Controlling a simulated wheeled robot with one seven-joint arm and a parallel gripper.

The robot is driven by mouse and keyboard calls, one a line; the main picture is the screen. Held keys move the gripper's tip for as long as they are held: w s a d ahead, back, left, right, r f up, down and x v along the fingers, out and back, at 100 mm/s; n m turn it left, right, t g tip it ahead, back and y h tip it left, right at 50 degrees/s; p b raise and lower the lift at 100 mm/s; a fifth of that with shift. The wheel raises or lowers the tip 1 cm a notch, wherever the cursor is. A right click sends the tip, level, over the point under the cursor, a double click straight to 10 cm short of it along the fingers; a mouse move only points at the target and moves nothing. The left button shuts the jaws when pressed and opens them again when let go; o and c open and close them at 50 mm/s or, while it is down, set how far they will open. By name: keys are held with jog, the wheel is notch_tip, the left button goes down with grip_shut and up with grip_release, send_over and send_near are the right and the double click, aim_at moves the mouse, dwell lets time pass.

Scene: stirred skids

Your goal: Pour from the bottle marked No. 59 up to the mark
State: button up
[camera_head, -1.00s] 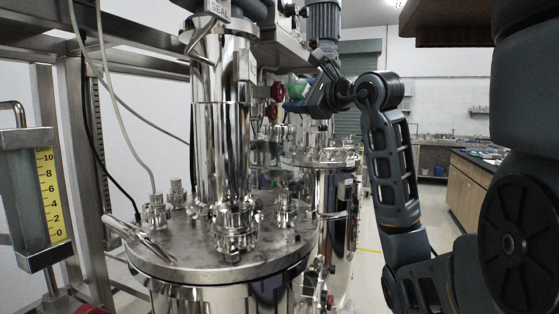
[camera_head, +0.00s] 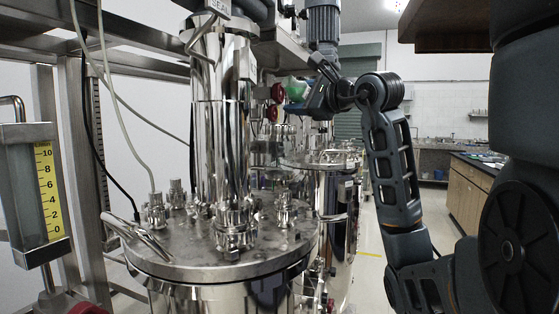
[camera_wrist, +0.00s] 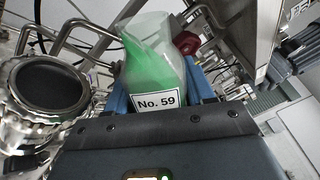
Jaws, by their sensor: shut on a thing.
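The bottle marked No. 59 (camera_wrist: 157,70) is a clear, whitish bottle with green liquid inside. Its label faces the wrist camera, and the liquid surface slants across the bottle, which looks tilted in the wrist view. My gripper (camera_wrist: 160,92) is shut on it, with blue fingers on both sides. A gauge with a yellow scale (camera_head: 48,190), numbered 0 to 10, stands at the far left. I cannot make out a liquid level in it.
A round steel port with a dark opening (camera_wrist: 48,85) lies left of the bottle in the wrist view. A steel vessel lid (camera_head: 190,248) with fittings and a tall column (camera_head: 217,150) fills the middle. A red knob (camera_wrist: 186,42) is close behind the bottle. Floor is clear at right.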

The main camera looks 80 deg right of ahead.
jog(key=shift+s+d+f+n+b, duration=0.15)
jog(key=shift+f+n+b, duration=0.25)
jog(key=shift+n+b, duration=1)
dwell(2.3)
jog(key=shift+r+n+b, duration=0.15)
jog(key=shift+n+b, duration=0.25)
jog(key=shift+b, duration=1.3)
dwell(2.6)
